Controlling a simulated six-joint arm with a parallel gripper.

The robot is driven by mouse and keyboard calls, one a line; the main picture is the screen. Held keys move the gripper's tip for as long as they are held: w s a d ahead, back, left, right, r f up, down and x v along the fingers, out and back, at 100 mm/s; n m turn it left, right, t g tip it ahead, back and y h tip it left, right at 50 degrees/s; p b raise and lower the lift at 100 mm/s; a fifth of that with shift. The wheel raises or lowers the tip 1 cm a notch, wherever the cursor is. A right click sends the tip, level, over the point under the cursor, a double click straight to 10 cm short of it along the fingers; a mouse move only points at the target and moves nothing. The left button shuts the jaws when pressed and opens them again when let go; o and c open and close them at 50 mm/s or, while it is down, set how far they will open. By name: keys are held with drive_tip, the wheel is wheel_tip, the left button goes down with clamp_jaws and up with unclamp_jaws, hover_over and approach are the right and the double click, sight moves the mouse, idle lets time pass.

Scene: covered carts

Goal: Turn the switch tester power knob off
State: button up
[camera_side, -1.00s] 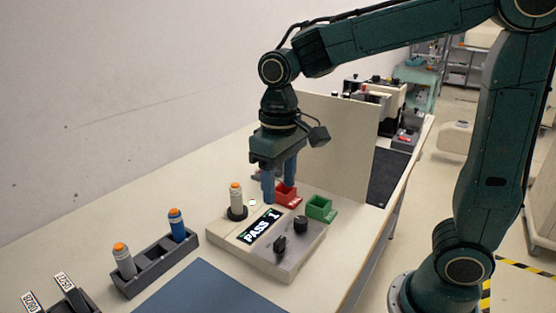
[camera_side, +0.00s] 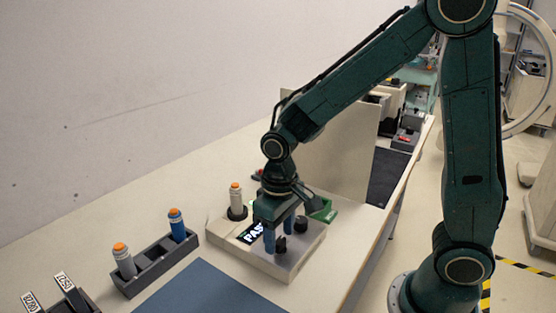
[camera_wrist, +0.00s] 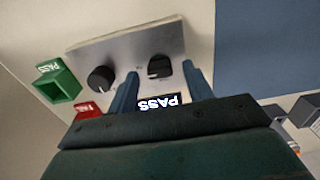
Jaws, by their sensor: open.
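The switch tester (camera_side: 296,264) is a pale box with a lit display (camera_side: 247,234) reading PASS, now partly hidden by my gripper. It has two black knobs. The bar-shaped knob (camera_side: 281,246) is nearer the blue mat; the rounder knob (camera_side: 301,224) is nearer the green bin. No label shows which is the power knob. My gripper (camera_side: 279,243) points down over the tester, open, with its blue fingers around or just above the bar-shaped knob. In the wrist view, that knob (camera_wrist: 159,68) appears between the fingertips, and the round knob (camera_wrist: 101,79) lies outside them. Contact cannot be told.
An orange-topped grey cylinder (camera_side: 236,197) stands upright on the tester. A dark rack (camera_side: 158,267) holds two more cylinders. The green bin (camera_wrist: 59,82) and red bin (camera_wrist: 88,110) stand beside the tester, near an upright panel (camera_side: 345,150). A blue mat (camera_side: 210,292) lies clear in front.

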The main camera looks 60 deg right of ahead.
drive_tip(key=shift+f, duration=0.35)
drive_tip(key=c, duration=1)
